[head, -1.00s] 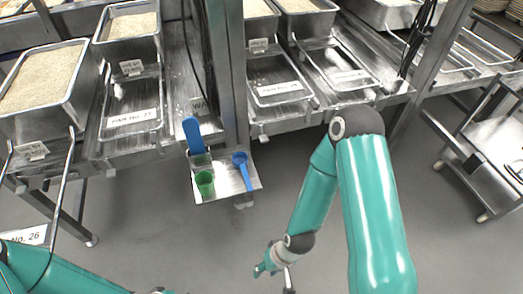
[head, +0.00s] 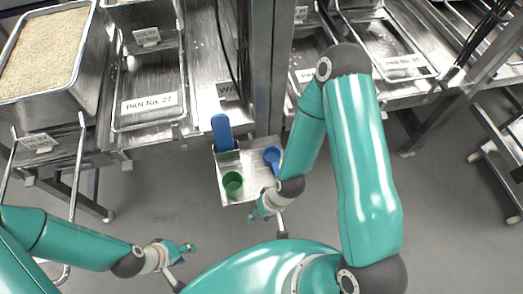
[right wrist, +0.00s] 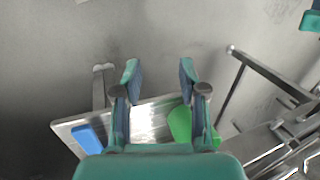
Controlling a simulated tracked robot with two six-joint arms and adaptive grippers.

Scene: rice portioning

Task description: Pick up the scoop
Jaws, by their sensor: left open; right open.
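My right gripper (head: 257,213) is open and empty, just in front of the shelf and apart from the scoop. In the right wrist view its fingers (right wrist: 160,74) are spread, with the shelf (right wrist: 150,117) beyond them. A blue piece (right wrist: 88,140) shows at the left there; I cannot tell which part it is. My left gripper (head: 190,248) is open and empty, further from the shelf.
A metal post (head: 264,80) rises behind the shelf. Pan 27 (head: 150,95) and a rice-filled pan (head: 45,55) are at the left.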

